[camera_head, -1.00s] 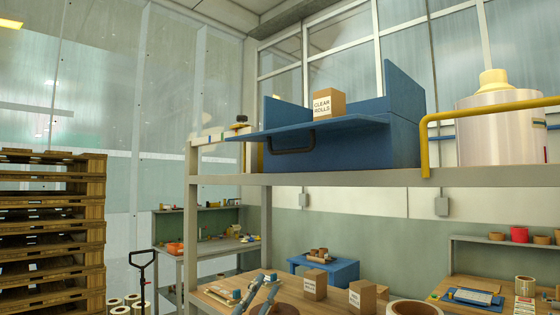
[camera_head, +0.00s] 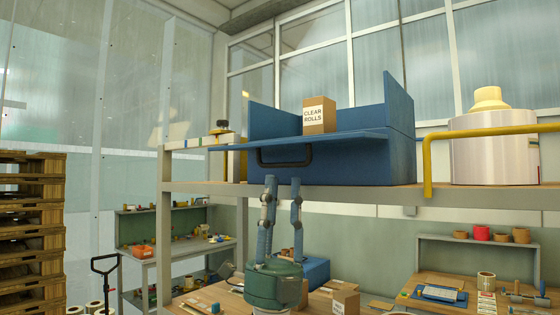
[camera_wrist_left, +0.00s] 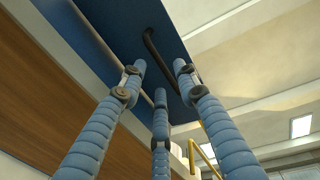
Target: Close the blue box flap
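The blue box (camera_head: 365,168) stands on the high shelf. Its blue flap (camera_head: 330,139) juts outward, roughly level, over the shelf's front. A black handle (camera_head: 284,163) hangs under the flap. My left gripper (camera_head: 283,182) points up below the flap and handle. Its fingers are spread, with nothing between them. The left wrist view looks up past the spread fingers (camera_wrist_left: 160,85) at the flap's underside (camera_wrist_left: 120,22) and the dark handle (camera_wrist_left: 152,46); I see no clear contact. My right gripper is not in view.
A carton marked "CLEAR ROLLS" (camera_head: 319,116) shows above the flap, at the box. The shelf's front edge (camera_head: 380,196) runs behind my fingers. A yellow rail (camera_head: 428,165) and a large wrapped roll (camera_head: 494,148) are to the right. Stacked pallets (camera_head: 30,225) stand at left.

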